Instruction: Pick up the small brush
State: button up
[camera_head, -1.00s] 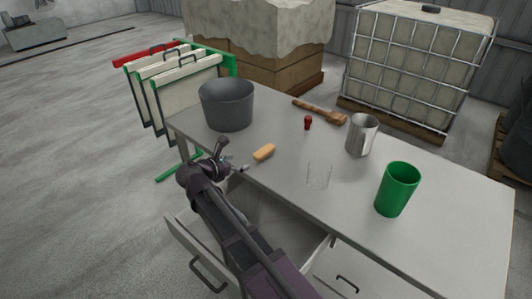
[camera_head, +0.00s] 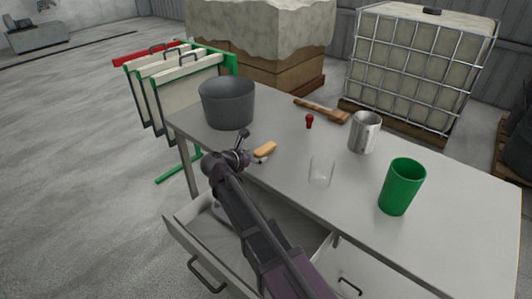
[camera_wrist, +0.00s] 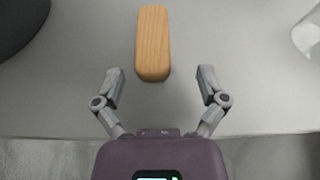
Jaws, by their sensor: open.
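The small brush (camera_head: 265,149) appears as a light wooden block with rounded ends, lying on the grey table near its front edge. No bristles can be made out. In the wrist view the brush (camera_wrist: 153,42) points lengthwise away from me, a little left of centre. My gripper (camera_head: 252,150) is just in front of it at the table edge. The wrist view shows my gripper (camera_wrist: 160,84) open and empty, one finger to each side, with the near end of the brush roughly level with the fingertips.
A dark grey bucket (camera_head: 227,103) stands left of the brush, and a clear glass (camera_head: 321,172) to its right. An open drawer (camera_head: 200,243) juts out below.

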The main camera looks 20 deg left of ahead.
aim_at(260, 152)
jog(key=shift+w+f, duration=0.15)
jog(key=shift+w, duration=0.35)
jog(key=shift+b+x, duration=0.85)
jog(key=shift+x, duration=1.25)
jog(key=shift+w+a, duration=0.1)
jog(key=c, duration=1.2)
